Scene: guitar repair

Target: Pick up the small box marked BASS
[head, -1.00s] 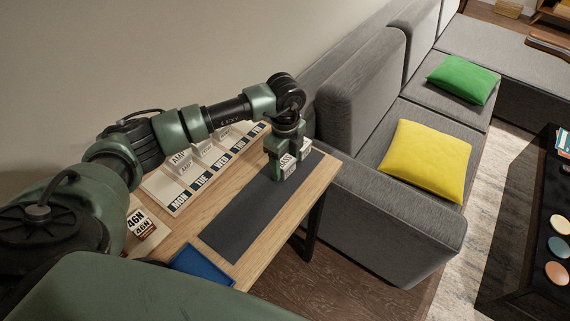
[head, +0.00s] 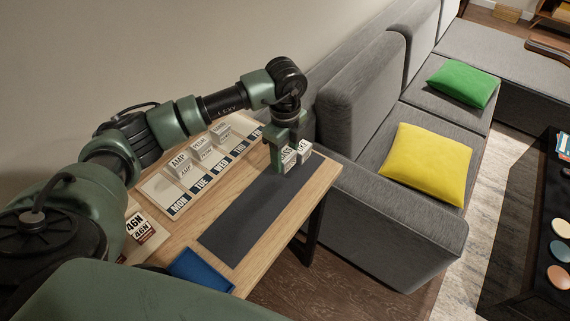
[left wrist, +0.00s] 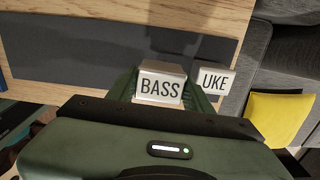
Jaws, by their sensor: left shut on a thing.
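The small white box marked BASS (head: 288,160) is between the fingers of my left gripper (head: 287,148), which is shut on it. In the left wrist view the BASS box (left wrist: 160,84) sits upright between the two green fingers, its label facing the camera. It looks slightly raised over the dark mat (head: 243,222), though the gap is hard to judge. A similar white box marked UKE (head: 305,150) stands close beside it on the right; it also shows in the left wrist view (left wrist: 214,80). My right gripper is not in view.
A weekday board (head: 176,204) with several white boxes, one marked AMP (head: 179,163), lies along the wall side of the wooden table (head: 318,188). A blue tray (head: 202,271) is at the near end. A grey sofa (head: 390,230) stands just beyond the table's right edge.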

